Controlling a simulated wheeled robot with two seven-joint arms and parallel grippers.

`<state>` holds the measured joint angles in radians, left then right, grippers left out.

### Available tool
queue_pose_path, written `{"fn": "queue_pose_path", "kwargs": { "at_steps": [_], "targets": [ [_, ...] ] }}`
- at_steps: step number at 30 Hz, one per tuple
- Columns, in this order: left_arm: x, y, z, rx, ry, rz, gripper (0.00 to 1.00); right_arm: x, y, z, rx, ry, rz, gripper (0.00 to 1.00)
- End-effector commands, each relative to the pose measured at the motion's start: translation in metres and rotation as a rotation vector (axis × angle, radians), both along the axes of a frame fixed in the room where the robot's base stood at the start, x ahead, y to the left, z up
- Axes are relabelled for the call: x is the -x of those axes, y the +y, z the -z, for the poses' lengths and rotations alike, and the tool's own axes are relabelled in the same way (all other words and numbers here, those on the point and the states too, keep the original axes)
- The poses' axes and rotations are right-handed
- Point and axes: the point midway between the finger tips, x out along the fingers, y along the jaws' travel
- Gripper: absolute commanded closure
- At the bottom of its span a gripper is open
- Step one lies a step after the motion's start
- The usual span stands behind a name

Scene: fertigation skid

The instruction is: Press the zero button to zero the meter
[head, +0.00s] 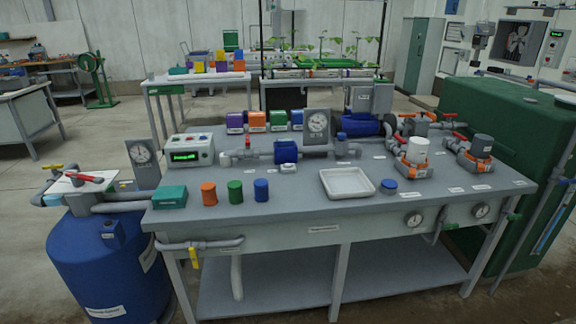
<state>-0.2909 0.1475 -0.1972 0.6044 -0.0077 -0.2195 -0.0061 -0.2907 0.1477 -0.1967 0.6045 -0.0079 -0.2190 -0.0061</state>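The meter (191,152) is a pale box with a lit green display (185,156) on its front. It stands at the back left of the grey bench. Several small coloured buttons or knobs show on its top, too small to read, so I cannot tell which is the zero button. The digits on the display are also too small to read. Neither of my grippers is in the head view, and nothing is touching the meter.
A teal box (169,197) and orange (209,193), green (235,192) and blue (261,190) cylinders stand in front of the meter. A dial gauge panel (143,162) stands left of it, grey pipework (262,152) right. A white tray (346,194) lies mid-bench.

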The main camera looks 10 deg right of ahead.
Motion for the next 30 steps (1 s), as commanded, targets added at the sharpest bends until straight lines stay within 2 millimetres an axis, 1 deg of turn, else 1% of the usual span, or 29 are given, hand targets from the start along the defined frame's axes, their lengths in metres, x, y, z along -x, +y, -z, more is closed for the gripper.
{"fn": "queue_pose_path", "kwargs": {
  "at_steps": [1,6,8,30],
  "targets": [
    [0.0001,-0.0002,0.0,0.0,0.0,0.0,0.64,0.0002,0.0,0.0,0.0,0.0,0.0,0.72],
    [0.0002,-0.0001,0.0,0.0,0.0,0.0,0.64,0.0002,0.0,0.0,0.0,0.0,0.0,0.94],
    [0.0001,-0.0002,0.0,0.0,0.0,0.0,0.64,0.0002,0.0,0.0,0.0,0.0,0.0,1.0],
    [-0.0002,-0.0004,0.0,0.0,-0.001,0.0,0.64,-0.0001,0.0003,0.0,0.0,-0.001,-0.001,1.0]
  ]
}}
